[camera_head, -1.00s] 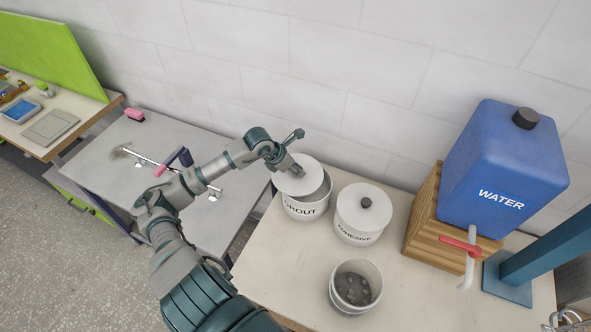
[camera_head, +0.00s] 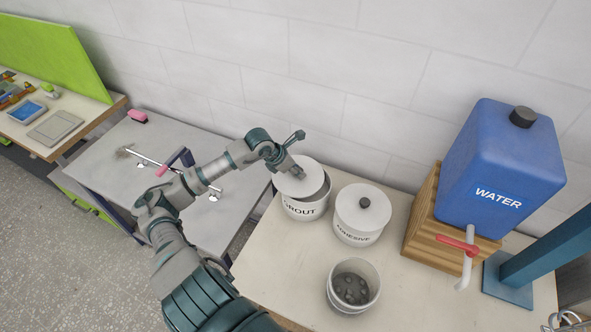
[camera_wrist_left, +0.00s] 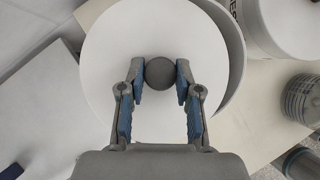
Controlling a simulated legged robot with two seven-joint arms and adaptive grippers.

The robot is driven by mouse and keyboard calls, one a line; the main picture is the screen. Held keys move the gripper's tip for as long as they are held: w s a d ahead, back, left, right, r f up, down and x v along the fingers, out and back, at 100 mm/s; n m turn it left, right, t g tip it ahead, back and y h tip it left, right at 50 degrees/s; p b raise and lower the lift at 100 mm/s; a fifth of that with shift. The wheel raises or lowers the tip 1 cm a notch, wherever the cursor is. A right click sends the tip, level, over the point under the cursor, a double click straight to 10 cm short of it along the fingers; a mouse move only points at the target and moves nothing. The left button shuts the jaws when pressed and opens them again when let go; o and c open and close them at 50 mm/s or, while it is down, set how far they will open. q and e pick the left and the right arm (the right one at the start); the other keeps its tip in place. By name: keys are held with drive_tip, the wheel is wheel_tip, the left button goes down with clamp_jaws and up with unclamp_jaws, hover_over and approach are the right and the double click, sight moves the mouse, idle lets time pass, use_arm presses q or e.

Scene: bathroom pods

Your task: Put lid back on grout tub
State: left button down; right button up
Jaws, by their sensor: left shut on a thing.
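The white grout tub (camera_head: 305,211) stands on the pale table, its mouth partly uncovered on the right side. Its white round lid (camera_head: 312,172) is over the tub, shifted to the left, so a crescent of the dark inside shows. In the left wrist view the lid (camera_wrist_left: 110,60) covers most of the tub's opening. My left gripper (camera_wrist_left: 160,75) is shut on the lid's dark round knob (camera_wrist_left: 160,73). In the head view the left gripper (camera_head: 296,172) is above the lid. Whether the lid touches the rim cannot be told. The right gripper is not in view.
A lidded adhesive tub (camera_head: 352,234) stands close to the right of the grout tub. An open bucket with grey lumps (camera_head: 354,286) is in front. A blue water container (camera_head: 500,165) sits on a wooden stand (camera_head: 425,222). The wall (camera_head: 330,75) is close behind.

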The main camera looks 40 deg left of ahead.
sight(310, 179)
use_arm(q)
drive_tip(key=shift+s+d+f, duration=0.1)
drive_tip(key=shift+d+f, duration=0.25)
drive_tip(key=shift+d, duration=0.2)
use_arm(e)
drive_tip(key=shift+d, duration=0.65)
use_arm(q)
drive_tip(key=shift+d+r, duration=0.1)
drive_tip(key=shift+d, duration=0.25)
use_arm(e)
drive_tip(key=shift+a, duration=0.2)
use_arm(q)
drive_tip(key=shift+d, duration=0.35)
drive_tip(key=shift+w+r, duration=0.1)
drive_tip(key=shift+w, duration=0.1)
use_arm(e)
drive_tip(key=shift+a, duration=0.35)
use_arm(q)
drive_tip(key=shift+w+d+r, duration=0.15)
drive_tip(key=shift+d+r, duration=0.15)
drive_tip(key=shift+d, duration=0.35)
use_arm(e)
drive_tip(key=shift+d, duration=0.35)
use_arm(q)
drive_tip(key=shift+a, duration=0.1)
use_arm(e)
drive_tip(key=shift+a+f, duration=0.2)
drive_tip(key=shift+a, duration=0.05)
